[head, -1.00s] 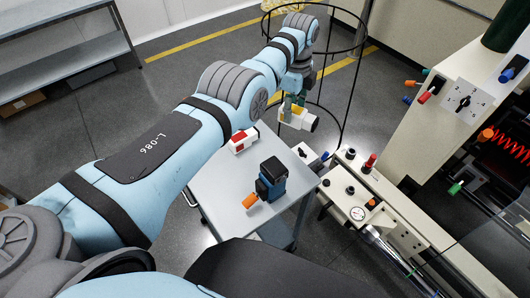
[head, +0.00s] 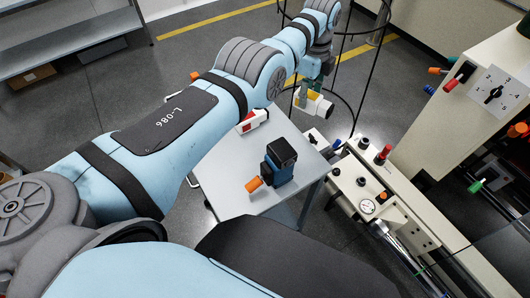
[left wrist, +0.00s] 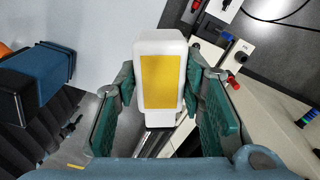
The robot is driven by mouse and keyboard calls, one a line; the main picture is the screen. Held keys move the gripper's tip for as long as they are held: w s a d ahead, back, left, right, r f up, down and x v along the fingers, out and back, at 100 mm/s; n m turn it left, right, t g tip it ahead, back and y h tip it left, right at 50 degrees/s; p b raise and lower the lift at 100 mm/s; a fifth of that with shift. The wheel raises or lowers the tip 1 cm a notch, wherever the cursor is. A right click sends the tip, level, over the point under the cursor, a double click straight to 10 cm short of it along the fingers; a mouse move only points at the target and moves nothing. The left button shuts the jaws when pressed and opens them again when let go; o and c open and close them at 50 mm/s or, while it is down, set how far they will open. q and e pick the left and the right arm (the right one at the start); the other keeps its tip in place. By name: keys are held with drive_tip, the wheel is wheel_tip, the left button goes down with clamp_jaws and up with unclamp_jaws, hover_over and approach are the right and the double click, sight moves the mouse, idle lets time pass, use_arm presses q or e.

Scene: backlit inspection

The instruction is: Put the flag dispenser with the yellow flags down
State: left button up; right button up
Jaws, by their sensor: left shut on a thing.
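The white flag dispenser with the yellow flags (head: 318,105) is in my left gripper (head: 310,90), above the far right part of the grey table. In the left wrist view the dispenser (left wrist: 161,82) shows its yellow face, and the green fingers of my left gripper (left wrist: 160,90) are shut on its two sides. In the head view the dispenser looks clear of the table top, though its exact height is hard to judge. My right gripper is not in view.
The grey table (head: 228,175) carries a white and red dispenser (head: 252,121) and a blue and black device with an orange end (head: 279,163). A cream machine (head: 365,185) stands close at the right. A black wire frame (head: 366,85) stands behind. The table's left part is bare.

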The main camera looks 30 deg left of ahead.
use_arm(q)
wheel_tip(320, 180, down, 2)
drive_tip(key=shift+w+b, duration=0.1)
drive_tip(key=shift+b, duration=0.25)
drive_tip(key=s+p, duration=0.1)
drive_tip(key=p, duration=0.2)
drive_tip(key=s+a+p, duration=0.1)
drive_tip(key=p, duration=0.2)
drive_tip(key=shift+r+p, duration=0.1)
drive_tip(key=shift+p, duration=0.25)
drive_tip(key=s+a+f+p, duration=0.2)
drive_tip(key=s, duration=0.1)
drive_tip(key=s+a+f+p, duration=0.1)
drive_tip(key=s, duration=0.1)
drive_tip(key=shift+s+f, duration=0.1)
drive_tip(key=shift+f, duration=0.15)
drive_tip(key=s+a+f, duration=0.1)
drive_tip(key=s+a+f+p, duration=0.1)
drive_tip(key=s+f, duration=0.1)
drive_tip(key=s+a+f+p, duration=0.1)
drive_tip(key=s, duration=0.1)
drive_tip(key=shift+f, duration=0.15)
drive_tip(key=shift+s+f, duration=0.1)
drive_tip(key=shift+s, duration=0.05)
drive_tip(key=o, duration=1.1)
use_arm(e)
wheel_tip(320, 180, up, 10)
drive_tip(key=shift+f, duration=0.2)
